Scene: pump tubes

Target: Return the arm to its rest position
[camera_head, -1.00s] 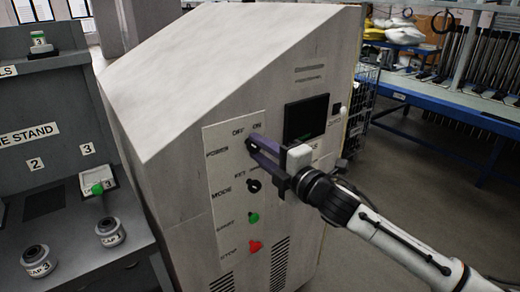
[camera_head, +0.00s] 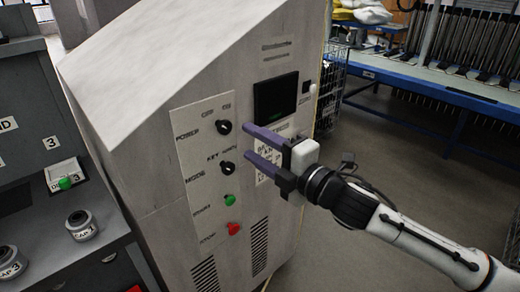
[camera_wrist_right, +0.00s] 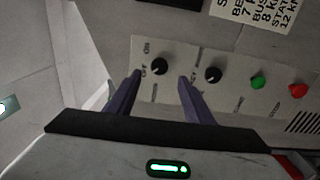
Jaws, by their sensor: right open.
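My right gripper (camera_head: 246,145) is open and empty, its two purple fingers pointing left toward the control panel (camera_head: 192,150) of the grey machine. The black power knob (camera_head: 223,128) lies to the left of the upper finger, with a visible gap. The black mode knob (camera_head: 227,168) sits just below it, left of the lower finger. In the right wrist view, the open fingers (camera_wrist_right: 158,90) frame the space in front of the panel, with the power knob (camera_wrist_right: 159,67) seen between them. My left gripper is in neither view.
A green start button (camera_head: 230,200) and a red stop button (camera_head: 234,229) sit low on the panel. A dark screen (camera_head: 275,98) is at the upper right. A grey stand (camera_head: 60,243) with caps is at the left. Open floor (camera_head: 400,165) lies to the right.

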